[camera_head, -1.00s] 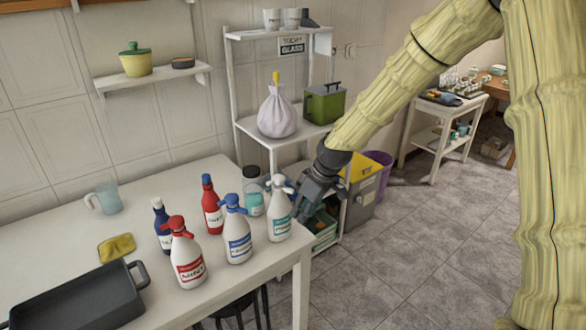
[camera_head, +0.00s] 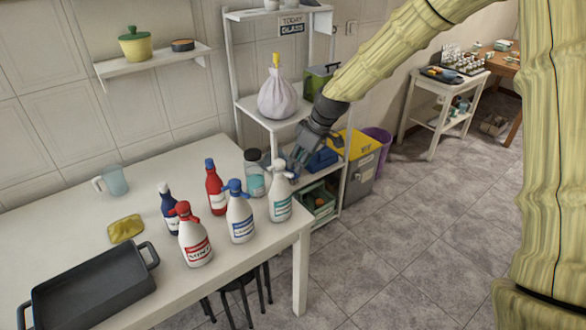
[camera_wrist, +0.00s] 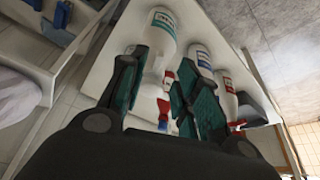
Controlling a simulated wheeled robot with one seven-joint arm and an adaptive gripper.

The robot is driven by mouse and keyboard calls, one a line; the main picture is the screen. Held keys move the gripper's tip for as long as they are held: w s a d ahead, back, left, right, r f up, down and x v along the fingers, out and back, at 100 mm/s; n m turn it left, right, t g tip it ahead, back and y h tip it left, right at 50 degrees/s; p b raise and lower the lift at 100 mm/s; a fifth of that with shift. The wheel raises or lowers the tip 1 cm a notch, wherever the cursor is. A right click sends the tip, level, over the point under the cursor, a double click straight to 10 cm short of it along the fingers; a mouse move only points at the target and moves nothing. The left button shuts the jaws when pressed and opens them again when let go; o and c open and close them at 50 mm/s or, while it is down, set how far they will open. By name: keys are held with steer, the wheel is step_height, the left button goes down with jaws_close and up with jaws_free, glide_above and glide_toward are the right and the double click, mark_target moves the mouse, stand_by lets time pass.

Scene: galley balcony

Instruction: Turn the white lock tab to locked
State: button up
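A white bottle with a teal label (camera_head: 279,207) and a white trigger head (camera_head: 279,170) stands upright at the table's right corner. My gripper (camera_head: 298,163) is just right of and behind that head. In the wrist view my gripper (camera_wrist: 158,92) is open, its two teal-padded fingers spread. The same bottle (camera_wrist: 163,24) points down between them, with its white neck and head (camera_wrist: 155,72) in the gap, near the left finger. I cannot tell whether a finger touches it. The lock tab is too small or hidden to make out, so its position cannot be told.
Close left stand a blue-topped white bottle (camera_head: 240,220), a red-topped white bottle (camera_head: 194,240), a red bottle (camera_head: 215,190) and a jar (camera_head: 254,178). A dark tray (camera_head: 92,285) lies at the front left. A shelf rack (camera_head: 247,104) stands behind my gripper.

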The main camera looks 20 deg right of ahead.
mark_target(292, 174)
steer(key=shift+p+x, duration=0.5)
steer(key=shift+x, duration=2)
